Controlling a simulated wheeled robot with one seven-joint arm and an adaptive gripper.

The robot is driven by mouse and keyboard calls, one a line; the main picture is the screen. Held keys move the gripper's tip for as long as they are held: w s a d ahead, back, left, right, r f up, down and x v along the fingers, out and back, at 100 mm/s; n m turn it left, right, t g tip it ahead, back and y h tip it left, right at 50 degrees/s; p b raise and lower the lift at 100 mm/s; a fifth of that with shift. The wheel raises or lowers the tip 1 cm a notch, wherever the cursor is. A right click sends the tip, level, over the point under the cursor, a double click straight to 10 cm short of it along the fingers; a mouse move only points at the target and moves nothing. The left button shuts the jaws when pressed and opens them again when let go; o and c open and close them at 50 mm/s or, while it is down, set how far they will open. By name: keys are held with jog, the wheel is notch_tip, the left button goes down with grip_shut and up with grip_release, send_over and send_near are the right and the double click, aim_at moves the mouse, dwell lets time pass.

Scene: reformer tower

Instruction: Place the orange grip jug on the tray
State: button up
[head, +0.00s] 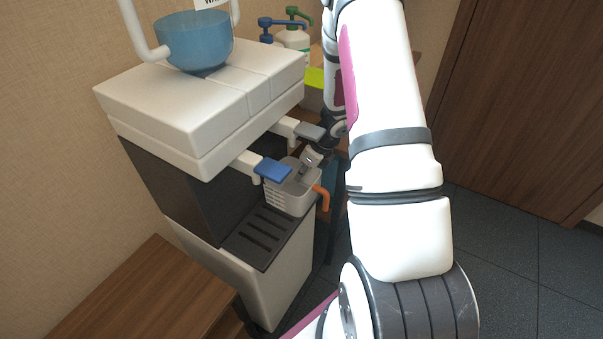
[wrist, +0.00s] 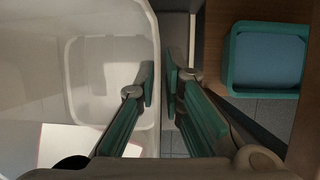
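The orange grip jug (head: 290,198), a pale translucent square jug with an orange handle at its right, is at the dispenser's front, above or on the dark slotted drip tray (head: 250,236). Whether its base touches is unclear. My gripper (head: 309,160) is at its upper rim, pointing down. In the wrist view the jug (wrist: 85,60) fills the left side. My gripper (wrist: 160,85) is nearly closed with the jug's wall between its fingers, one inside and one outside. A teal-rimmed tray with a blue floor (wrist: 265,58) lies at the right.
The white dispenser (head: 205,100) has blue (head: 272,170) and grey (head: 311,131) levers overhanging the jug. A blue bowl (head: 194,40) tops it. Pump bottles (head: 293,38) stand behind. A wooden surface (wrist: 225,115) carries the teal tray. A wooden bench (head: 150,295) is at lower left.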

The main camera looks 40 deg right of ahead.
jog(key=shift+o, duration=0.6)
jog(key=shift+r, duration=0.15)
jog(key=p+v, duration=0.3)
jog(key=v, duration=0.9)
jog(key=shift+s, duration=0.1)
